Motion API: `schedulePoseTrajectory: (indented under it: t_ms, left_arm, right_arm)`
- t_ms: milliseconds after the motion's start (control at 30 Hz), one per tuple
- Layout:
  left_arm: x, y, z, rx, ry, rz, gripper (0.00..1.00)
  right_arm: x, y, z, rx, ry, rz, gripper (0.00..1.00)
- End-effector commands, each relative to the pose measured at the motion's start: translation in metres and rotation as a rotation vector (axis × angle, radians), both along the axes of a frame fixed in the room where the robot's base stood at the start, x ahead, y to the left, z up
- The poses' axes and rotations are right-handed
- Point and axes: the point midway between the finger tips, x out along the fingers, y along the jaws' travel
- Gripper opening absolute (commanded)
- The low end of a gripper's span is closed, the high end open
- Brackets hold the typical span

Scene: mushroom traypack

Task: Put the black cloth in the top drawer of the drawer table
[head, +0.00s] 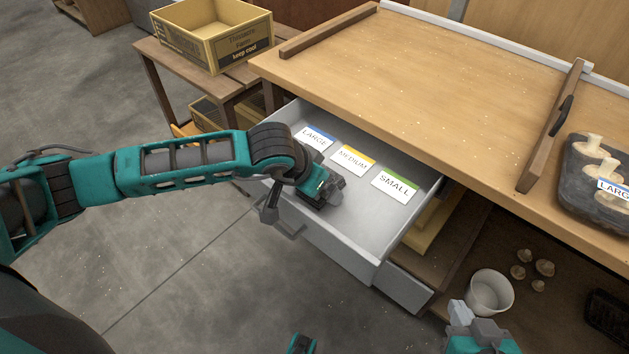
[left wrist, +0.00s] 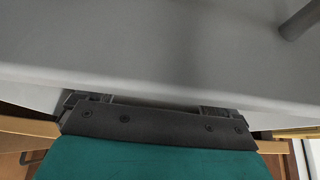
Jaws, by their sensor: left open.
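The top drawer (head: 352,240) of the drawer table is pulled open. Three label cards lie in it: LARGE (head: 314,138), MEDIUM (head: 352,160) and SMALL (head: 395,186). My left gripper (head: 300,208) is at the drawer's front edge and is open; its fingers are mostly hidden by the wrist. In the left wrist view a plain grey surface (left wrist: 150,50) fills most of the picture. My right gripper (head: 476,322) is low at the bottom edge, and its finger gap is unclear. I see no black cloth that I can make out.
The wooden tabletop (head: 420,80) has raised side rails. A dark tray (head: 570,185) with mushrooms stands at its right. Below are a white cup (head: 490,291), several mushrooms (head: 544,267) and a dark object (head: 607,316). A cardboard box (head: 213,30) is at upper left.

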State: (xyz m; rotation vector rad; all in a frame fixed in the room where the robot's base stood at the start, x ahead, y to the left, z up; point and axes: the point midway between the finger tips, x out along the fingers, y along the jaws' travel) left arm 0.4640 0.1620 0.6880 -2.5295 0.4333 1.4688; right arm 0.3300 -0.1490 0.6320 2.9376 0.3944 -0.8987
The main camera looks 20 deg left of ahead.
Motion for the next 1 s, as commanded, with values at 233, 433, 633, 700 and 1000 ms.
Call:
schedulePoseTrajectory:
  t_ms: [233, 433, 633, 700, 1000]
  left_arm:
    - [-0.006, 0.002, 0.017, 0.0, -0.002, -0.001, 0.93]
    - [-0.026, 0.01, 0.055, 0.001, -0.002, -0.001, 0.93]
    - [-0.045, 0.016, 0.089, 0.002, -0.002, -0.001, 0.93]
    - [-0.049, 0.017, 0.096, 0.0, -0.001, 0.0, 0.93]
    - [-0.057, 0.019, 0.108, 0.0, 0.0, 0.0, 0.93]
  right_arm:
    - [0.0, 0.001, 0.009, 0.002, -0.001, -0.001, 0.0]
    - [0.0, 0.0, 0.018, 0.002, -0.001, -0.001, 0.0]
    - [0.0, 0.0, 0.024, 0.002, -0.001, -0.001, 0.0]
    - [0.0, 0.0, 0.026, 0.002, -0.001, -0.001, 0.0]
    - [0.001, 0.0, 0.027, 0.001, -0.002, 0.0, 0.0]
